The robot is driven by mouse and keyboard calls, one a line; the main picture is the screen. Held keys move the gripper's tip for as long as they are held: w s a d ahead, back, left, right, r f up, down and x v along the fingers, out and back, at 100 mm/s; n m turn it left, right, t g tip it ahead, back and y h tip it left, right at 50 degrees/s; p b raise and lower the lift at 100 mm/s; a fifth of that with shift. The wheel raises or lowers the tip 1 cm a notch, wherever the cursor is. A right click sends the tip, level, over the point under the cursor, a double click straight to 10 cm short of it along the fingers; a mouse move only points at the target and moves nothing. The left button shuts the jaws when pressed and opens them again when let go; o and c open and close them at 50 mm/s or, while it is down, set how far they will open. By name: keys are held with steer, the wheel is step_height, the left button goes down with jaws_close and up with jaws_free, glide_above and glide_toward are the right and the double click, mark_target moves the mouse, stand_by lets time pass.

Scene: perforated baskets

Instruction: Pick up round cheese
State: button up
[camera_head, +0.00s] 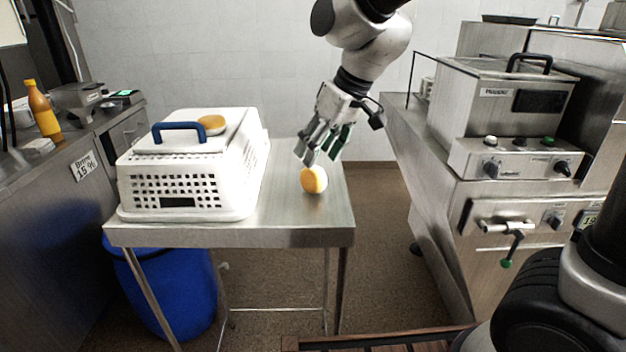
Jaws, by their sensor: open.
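A round cheese (314,180), yellow-orange with a pale rim, sits on the right part of the steel table (230,236), near its right edge. A second round yellow piece (211,124) lies on top of the white basket. My gripper (321,158) is just above the cheese on the table, with its fingers pointing down and slightly left. The fingers are apart and nothing shows between them. The fingertips are close to the top of the cheese; I cannot tell whether they touch it.
A white perforated basket (190,190) with a blue handle (178,132) fills the table's left side. A steel fryer machine (505,150) stands at right. A left counter (60,190) holds an orange bottle (42,112). A blue barrel (170,295) is under the table.

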mark_target(311, 170)
steer(key=x, duration=0.5)
steer(key=shift+s+f, duration=0.3)
steer(key=shift+f, duration=0.15)
steer(key=shift+c, duration=0.2)
jaws_close()
